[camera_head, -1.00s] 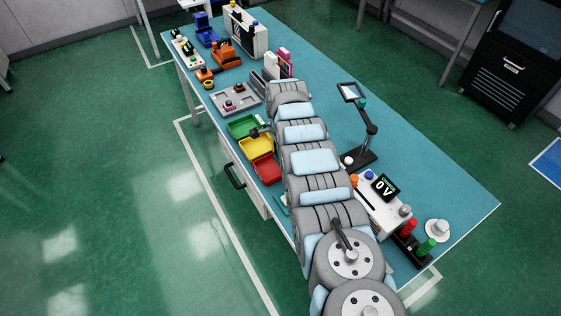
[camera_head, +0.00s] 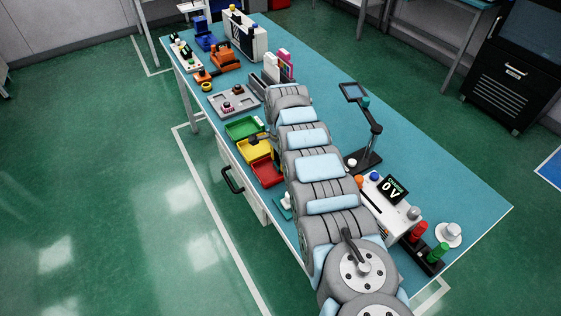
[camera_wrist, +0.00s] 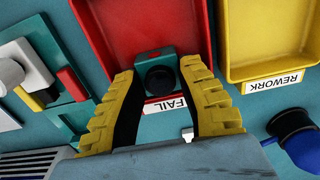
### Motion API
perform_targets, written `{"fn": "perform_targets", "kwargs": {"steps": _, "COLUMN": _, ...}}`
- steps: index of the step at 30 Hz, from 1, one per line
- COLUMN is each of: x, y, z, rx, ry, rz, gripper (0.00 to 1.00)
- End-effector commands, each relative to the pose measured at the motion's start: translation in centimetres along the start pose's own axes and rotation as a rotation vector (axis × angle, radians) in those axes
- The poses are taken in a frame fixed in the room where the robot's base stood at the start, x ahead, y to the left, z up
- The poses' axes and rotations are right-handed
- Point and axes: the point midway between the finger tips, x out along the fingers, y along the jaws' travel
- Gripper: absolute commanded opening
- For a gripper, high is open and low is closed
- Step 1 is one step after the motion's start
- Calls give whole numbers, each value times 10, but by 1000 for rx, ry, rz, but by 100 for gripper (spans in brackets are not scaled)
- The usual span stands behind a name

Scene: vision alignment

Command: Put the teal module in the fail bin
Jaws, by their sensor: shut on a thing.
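The teal module (camera_wrist: 155,58), a small block with a round black knob or lens, is between the yellow fingertips of my gripper (camera_wrist: 160,72) in the wrist view. My gripper is shut on it. The module appears over the near part of the red fail bin (camera_wrist: 110,36), just behind the white FAIL label; its height above the bin floor is hard to tell. In the head view the red bin (camera_head: 265,173) is the nearest of the coloured trays. There my arm hides most of the gripper, and I cannot make out the module.
The yellow rework bin (camera_wrist: 268,70) is right of the fail bin, and the green bin (camera_head: 242,127) lies beyond it. A teal fixture with a white knob (camera_wrist: 12,74) stands at left. A blue-and-black object (camera_wrist: 294,138) is at right. A magnifier lamp (camera_head: 370,130) stands beyond my arm.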

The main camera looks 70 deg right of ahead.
Motion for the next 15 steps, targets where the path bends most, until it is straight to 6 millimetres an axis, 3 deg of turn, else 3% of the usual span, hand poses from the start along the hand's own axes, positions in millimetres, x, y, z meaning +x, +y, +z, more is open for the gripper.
{"fn": "perform_targets", "kwargs": {"steps": 1, "x": 1, "y": 0, "z": 0, "rx": 0, "ry": 0, "rz": 0, "gripper": 44}}
{"fn": "perform_targets", "kwargs": {"steps": 3, "x": 1, "y": 0, "z": 0, "rx": 0, "ry": 0, "rz": 0, "gripper": 58}}
{"fn": "perform_targets", "kwargs": {"steps": 15, "x": -3, "y": 0, "z": 0, "rx": 0, "ry": 0, "rz": 0, "gripper": 58}}
